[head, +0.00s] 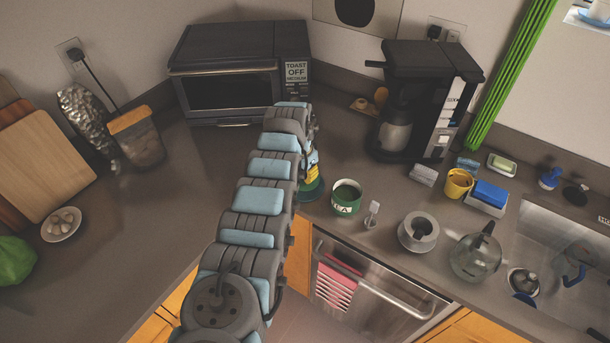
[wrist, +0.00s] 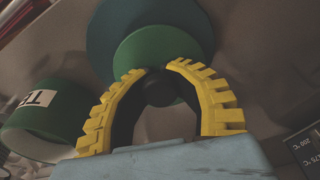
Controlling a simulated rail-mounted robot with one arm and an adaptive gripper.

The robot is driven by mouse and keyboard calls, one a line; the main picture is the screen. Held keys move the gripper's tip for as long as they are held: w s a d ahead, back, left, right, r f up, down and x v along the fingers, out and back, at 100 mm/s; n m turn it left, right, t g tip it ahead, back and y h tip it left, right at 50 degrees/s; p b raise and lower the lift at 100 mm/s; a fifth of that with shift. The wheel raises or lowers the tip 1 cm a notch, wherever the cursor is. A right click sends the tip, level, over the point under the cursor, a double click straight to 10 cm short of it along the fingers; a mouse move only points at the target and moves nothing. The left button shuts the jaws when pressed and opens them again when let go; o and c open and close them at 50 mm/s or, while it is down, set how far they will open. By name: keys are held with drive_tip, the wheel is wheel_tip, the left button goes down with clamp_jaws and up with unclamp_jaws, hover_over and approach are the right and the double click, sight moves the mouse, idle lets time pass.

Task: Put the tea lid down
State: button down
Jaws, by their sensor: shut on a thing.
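The tea lid shows in the wrist view as a round green disc (wrist: 150,45) with a wider, darker disc behind it and a dark knob (wrist: 165,88). My gripper (wrist: 160,70) has its yellow fingers curved around the knob, shut on it. In the head view my gripper (head: 313,171) is largely hidden behind my arm, with part of the green lid (head: 313,189) below it. I cannot tell whether the lid touches the counter. The green tea canister (head: 345,198) stands open just right of the lid; it also shows at the left of the wrist view (wrist: 50,122).
A toaster oven (head: 230,75) stands behind, and a coffee maker (head: 420,100) at back right. A small grey utensil (head: 372,214), a grey pot (head: 418,231) and a glass kettle (head: 477,254) stand right of the canister.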

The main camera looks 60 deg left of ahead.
sight(302, 174)
drive_tip(key=shift+f, duration=0.3)
drive_tip(key=c, duration=0.9)
unclamp_jaws()
drive_tip(key=shift+c, duration=0.2)
drive_tip(key=shift+r, duration=0.6)
wheel_tip(302, 174, up, 11)
drive_tip(key=s+b, duration=0.1)
drive_tip(key=shift+s+d+r+b, duration=0.15)
drive_tip(key=shift+d+b, duration=0.1)
drive_tip(key=shift+b, duration=0.15)
